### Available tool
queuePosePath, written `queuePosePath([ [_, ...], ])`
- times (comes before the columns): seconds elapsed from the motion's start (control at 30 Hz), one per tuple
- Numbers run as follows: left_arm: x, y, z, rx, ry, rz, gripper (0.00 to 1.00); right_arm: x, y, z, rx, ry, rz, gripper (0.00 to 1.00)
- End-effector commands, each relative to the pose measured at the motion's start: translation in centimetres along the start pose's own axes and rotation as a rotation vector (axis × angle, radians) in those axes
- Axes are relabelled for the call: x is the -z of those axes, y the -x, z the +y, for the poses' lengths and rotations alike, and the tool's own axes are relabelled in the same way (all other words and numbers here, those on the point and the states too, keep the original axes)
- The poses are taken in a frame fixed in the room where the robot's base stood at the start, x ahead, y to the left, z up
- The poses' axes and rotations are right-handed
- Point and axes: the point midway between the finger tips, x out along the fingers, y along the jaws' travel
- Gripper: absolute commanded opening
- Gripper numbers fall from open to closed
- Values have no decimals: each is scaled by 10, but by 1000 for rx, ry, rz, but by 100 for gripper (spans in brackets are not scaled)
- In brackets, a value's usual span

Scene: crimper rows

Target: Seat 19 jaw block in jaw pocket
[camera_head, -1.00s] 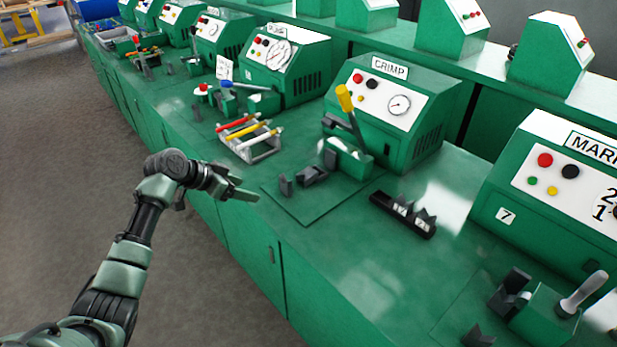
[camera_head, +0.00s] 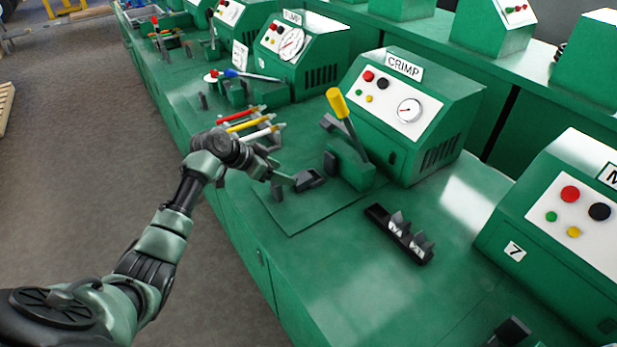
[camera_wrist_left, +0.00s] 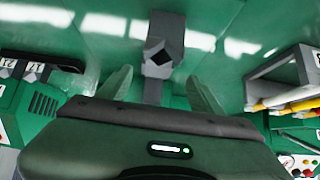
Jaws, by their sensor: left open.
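A dark tray (camera_head: 376,212) on the bench, right of the crimp fixture, holds a few dark jaw blocks (camera_head: 400,226) with pale marked faces; I cannot read a 19. The tray also shows at the upper left in the left wrist view (camera_wrist_left: 58,61). A dark grey fixture piece (camera_head: 312,181), probably with the jaw pocket, sits before the lever. In the left wrist view a grey piece with a black diamond-shaped face (camera_wrist_left: 160,58) shows just beyond the fingers. My left gripper (camera_head: 284,177) is open and empty, close to the fixture. The right gripper is out of view.
The CRIMP machine (camera_head: 420,110) stands behind, with a yellow-handled lever (camera_head: 338,103) rising near my gripper. A rack of coloured-handled tools (camera_head: 262,136) lies left of the fixture. Machine 7 (camera_head: 560,215) stands right. Bench around the tray is clear.

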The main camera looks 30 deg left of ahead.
Motion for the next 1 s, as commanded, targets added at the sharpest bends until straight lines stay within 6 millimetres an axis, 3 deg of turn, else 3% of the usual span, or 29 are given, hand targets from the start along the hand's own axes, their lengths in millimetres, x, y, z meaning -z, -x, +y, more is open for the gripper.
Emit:
queuePosePath([
  [0.2,2,-25,3,-3,3,0,65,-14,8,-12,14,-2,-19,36],
  [0.43,0,-58,3,-1,1,1,65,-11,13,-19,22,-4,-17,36],
  [0.77,0,-65,3,0,-1,1,65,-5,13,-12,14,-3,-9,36],
  [1.0,-1,-65,3,0,-1,1,0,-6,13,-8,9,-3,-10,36],
])
